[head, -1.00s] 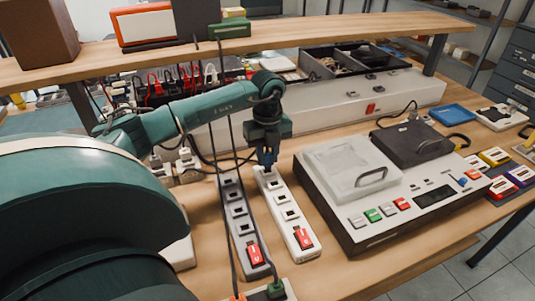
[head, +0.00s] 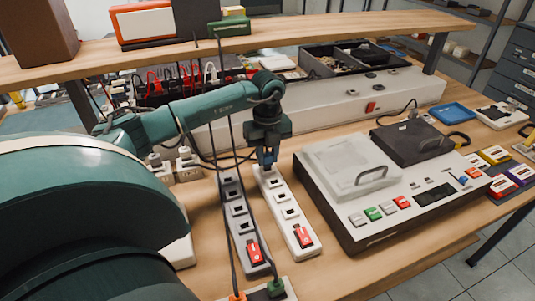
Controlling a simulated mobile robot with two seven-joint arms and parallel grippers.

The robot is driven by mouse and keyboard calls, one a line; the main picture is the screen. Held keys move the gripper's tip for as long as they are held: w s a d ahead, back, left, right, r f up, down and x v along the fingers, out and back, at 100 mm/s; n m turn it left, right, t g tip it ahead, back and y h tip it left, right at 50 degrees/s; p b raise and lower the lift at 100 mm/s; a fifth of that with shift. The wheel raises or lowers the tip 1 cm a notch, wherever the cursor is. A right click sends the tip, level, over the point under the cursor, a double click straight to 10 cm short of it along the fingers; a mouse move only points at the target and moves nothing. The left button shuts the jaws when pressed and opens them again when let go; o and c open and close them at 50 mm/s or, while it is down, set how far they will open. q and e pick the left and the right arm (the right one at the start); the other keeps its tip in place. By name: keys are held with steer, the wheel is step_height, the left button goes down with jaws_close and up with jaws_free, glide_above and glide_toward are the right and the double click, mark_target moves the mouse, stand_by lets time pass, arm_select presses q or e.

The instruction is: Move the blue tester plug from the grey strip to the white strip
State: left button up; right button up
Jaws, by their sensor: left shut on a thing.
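The white strip (head: 289,213) lies on the bench with its red switch at the near end. The grey strip (head: 239,223) lies just left of it, also with a red switch at its near end. My left gripper (head: 267,163) points down at the far end of the white strip and is shut on the blue tester plug (head: 266,157). My right gripper is not in view.
A grey-white tester unit (head: 350,168) with coloured buttons stands close right of the white strip. Dark cables hang across the grey strip. A green plug (head: 275,289) and an orange one sit at the front. A wooden shelf (head: 300,33) spans the back.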

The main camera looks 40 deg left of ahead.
arm_select(q)
steer(key=shift+f, duration=0.5)
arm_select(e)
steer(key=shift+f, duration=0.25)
arm_select(q)
steer(key=shift+f, duration=0.2)
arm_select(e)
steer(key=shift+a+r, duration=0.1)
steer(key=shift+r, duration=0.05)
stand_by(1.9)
arm_select(q)
steer(key=o, duration=1)
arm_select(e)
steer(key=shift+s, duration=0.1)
arm_select(q)
step_height(320, 180, up, 18)
steer(key=p, duration=0.4)
steer(key=shift+r, duration=0.1)
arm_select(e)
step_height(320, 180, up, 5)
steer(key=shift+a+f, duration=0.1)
